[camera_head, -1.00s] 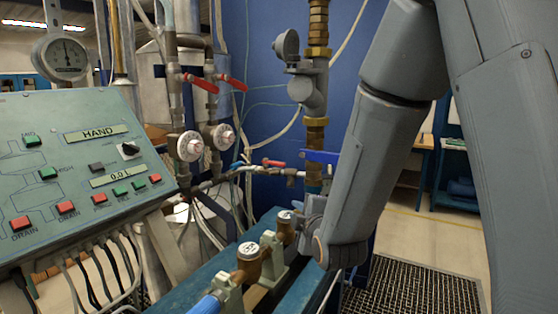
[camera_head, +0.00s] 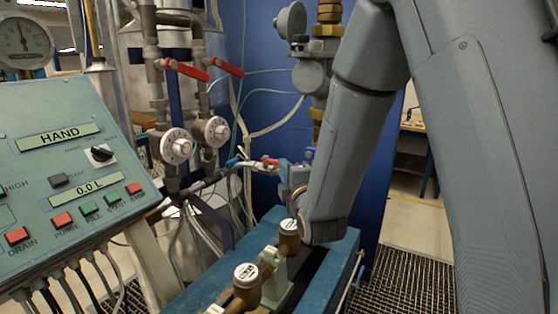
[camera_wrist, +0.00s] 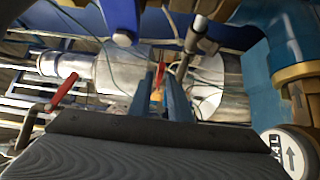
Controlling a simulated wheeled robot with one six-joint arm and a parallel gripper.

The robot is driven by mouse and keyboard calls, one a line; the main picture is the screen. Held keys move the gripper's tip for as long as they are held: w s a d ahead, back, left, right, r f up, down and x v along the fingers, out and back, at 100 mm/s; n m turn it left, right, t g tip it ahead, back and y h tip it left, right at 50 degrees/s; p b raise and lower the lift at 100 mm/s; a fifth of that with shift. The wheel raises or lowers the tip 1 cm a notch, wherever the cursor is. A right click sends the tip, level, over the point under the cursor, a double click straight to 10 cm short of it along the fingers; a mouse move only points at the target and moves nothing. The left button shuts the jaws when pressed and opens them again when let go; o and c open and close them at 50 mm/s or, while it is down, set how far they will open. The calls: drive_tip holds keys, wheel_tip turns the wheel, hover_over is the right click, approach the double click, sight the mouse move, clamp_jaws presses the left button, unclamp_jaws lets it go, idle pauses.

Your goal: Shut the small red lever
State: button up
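The small red lever (camera_head: 270,161) sits on the thin horizontal pipe at the middle of the head view. My gripper (camera_head: 284,168) is right beside it there, partly hidden by my own arm. In the wrist view, the two blue-grey fingers of my gripper (camera_wrist: 161,92) stand apart with a gap between them. A narrow red piece (camera_wrist: 164,72), apparently the small lever, shows in line with that gap, beyond or between the fingertips. I cannot tell whether the fingers touch it.
Two larger red levers (camera_head: 186,70) (camera_head: 228,67) are on the upright pipes, above white round dials (camera_head: 177,147). A control panel (camera_head: 60,150) stands at left. Brass meters (camera_head: 246,285) sit on the blue bench (camera_head: 330,262) below my arm. Dark floor grating (camera_head: 415,285) lies at right.

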sight(275, 161)
drive_tip(key=shift+w+a+p, duration=0.2)
drive_tip(key=shift+w+p, duration=0.25)
drive_tip(key=shift+w, duration=0.9)
drive_tip(key=shift+w+a+p, duration=0.2)
drive_tip(key=shift+w+p, duration=0.2)
drive_tip(key=shift+w, duration=0.9)
clamp_jaws()
